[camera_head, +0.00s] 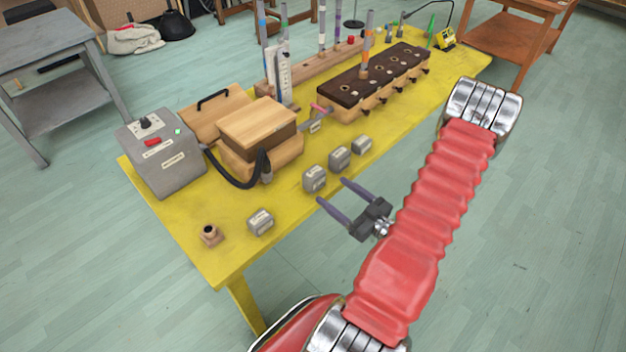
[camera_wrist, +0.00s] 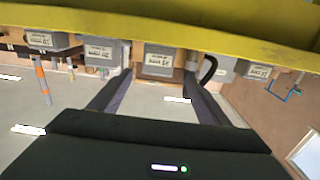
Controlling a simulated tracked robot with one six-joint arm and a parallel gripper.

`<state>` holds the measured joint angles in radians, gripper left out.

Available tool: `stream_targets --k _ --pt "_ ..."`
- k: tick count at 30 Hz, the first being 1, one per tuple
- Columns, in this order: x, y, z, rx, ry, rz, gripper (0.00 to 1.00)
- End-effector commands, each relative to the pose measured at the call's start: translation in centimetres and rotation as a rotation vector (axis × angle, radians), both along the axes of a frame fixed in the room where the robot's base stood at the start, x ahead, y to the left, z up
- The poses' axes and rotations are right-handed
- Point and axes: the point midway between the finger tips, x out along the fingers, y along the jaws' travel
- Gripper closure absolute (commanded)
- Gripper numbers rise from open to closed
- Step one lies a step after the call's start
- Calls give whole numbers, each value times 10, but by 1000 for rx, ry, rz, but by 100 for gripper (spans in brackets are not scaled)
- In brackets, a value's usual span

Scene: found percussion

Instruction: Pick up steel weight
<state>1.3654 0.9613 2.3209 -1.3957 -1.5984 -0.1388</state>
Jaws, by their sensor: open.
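Several grey metal weights with pale labels stand on the yellow table. Three form a row near its front edge: a near one (camera_head: 314,178), a middle one (camera_head: 339,158) and a far one (camera_head: 361,145). Another weight (camera_head: 260,221) stands apart to the left. The labels are too small to read. My gripper (camera_head: 332,190) is open and empty just off the table's front edge, its fingers pointing towards the row. In the wrist view the picture is upside down, and one weight (camera_wrist: 158,60) shows between the fingers, beyond their tips, with no contact visible.
The yellow table (camera_head: 190,230) also holds a grey switch box (camera_head: 160,155), a wooden box with a black hose (camera_head: 258,125), a small socket block (camera_head: 210,235) and a dark-topped wooden block (camera_head: 375,75) with upright tubes. The table's edge (camera_wrist: 230,38) lies close to my fingers.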

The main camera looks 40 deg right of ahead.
Motion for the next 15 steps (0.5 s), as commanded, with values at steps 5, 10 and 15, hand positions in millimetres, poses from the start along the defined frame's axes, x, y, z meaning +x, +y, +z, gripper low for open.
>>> stream_targets --k 5,10,15 --pt "1 0 0 0 2 0 30" --pt "9 1 0 0 2 2 30" --pt "25 1 0 0 2 3 30"
